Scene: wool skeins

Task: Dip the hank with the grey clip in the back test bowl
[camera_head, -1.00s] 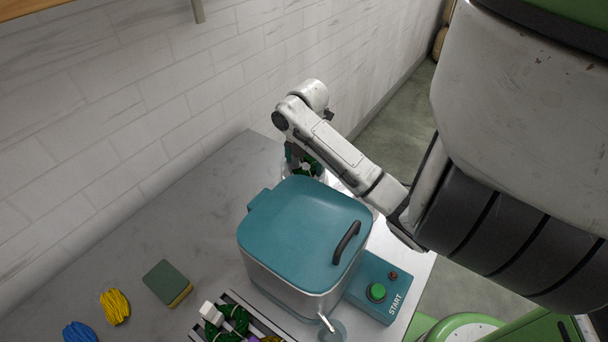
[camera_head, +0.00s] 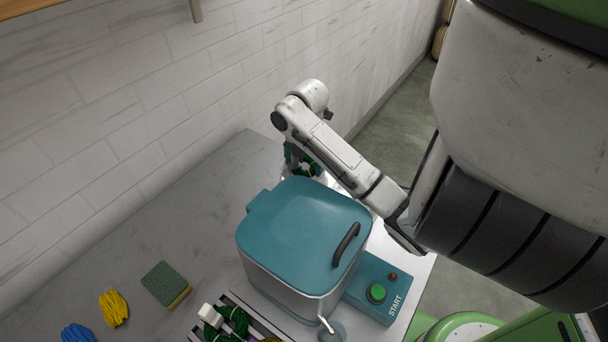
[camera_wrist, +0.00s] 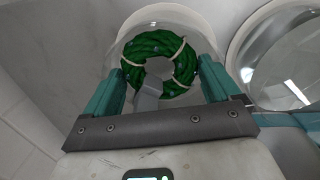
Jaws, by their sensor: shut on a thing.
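My gripper (camera_wrist: 163,78) has teal fingers on either side of a coiled green hank (camera_wrist: 187,62) with pale ties. A grey clip (camera_wrist: 150,92) shows at the hank's middle. The hank is in front of a clear round bowl (camera_wrist: 150,15), whose rim shows around it; I cannot tell how deep it sits. A second clear bowl (camera_wrist: 285,60) stands to the right in the wrist view. In the head view my gripper (camera_head: 293,158) and the hank (camera_head: 311,169) are behind the teal-lidded pot, which hides most of the bowls.
The teal-lidded pot (camera_head: 300,225) and a START button box (camera_head: 378,288) stand close in front of my arm. A rack (camera_head: 262,322) with another green hank (camera_head: 236,322) is at the front. A sponge (camera_head: 166,284) and yellow (camera_head: 114,308) and blue (camera_head: 78,333) skeins lie left. A tiled wall is behind.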

